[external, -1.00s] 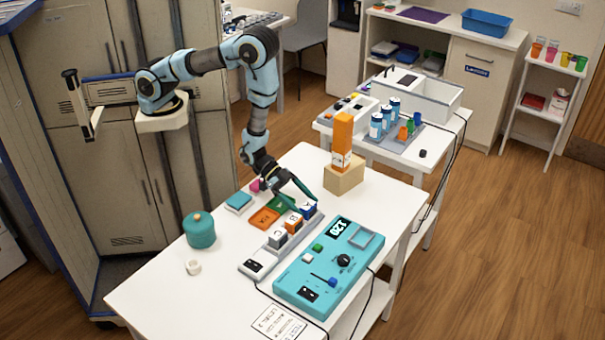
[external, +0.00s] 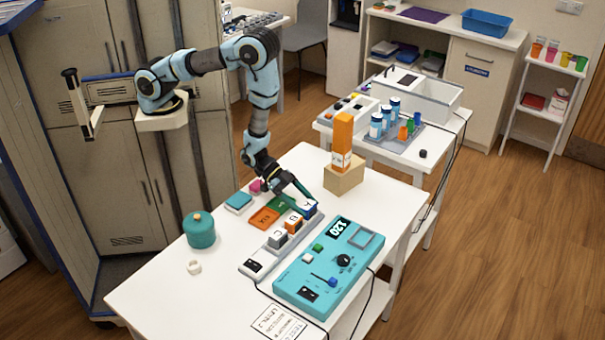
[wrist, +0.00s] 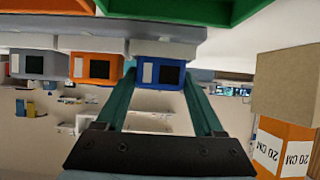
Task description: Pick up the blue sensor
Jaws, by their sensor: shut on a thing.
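The blue sensor (wrist: 160,73) is a small blue block with a black square and a white strip on its face. In the external view the blue sensor (external: 309,209) sits at the far end of a grey rack (external: 252,267), marked with an A. My gripper (external: 312,203) reaches down to it from behind. In the wrist view the green fingers of my gripper (wrist: 160,85) lie on either side of the blue sensor, shut on it. The sensor is still at its place in the rack beside the orange sensor (wrist: 95,68) and the grey sensor (wrist: 38,64).
A teal console (external: 320,285) lies right of the rack. Orange (external: 264,218) and green (external: 280,203) trays lie left. A cardboard block (external: 344,177) carrying an orange box (external: 342,135) stands behind, close to my gripper. A teal canister (external: 200,231) stands at left.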

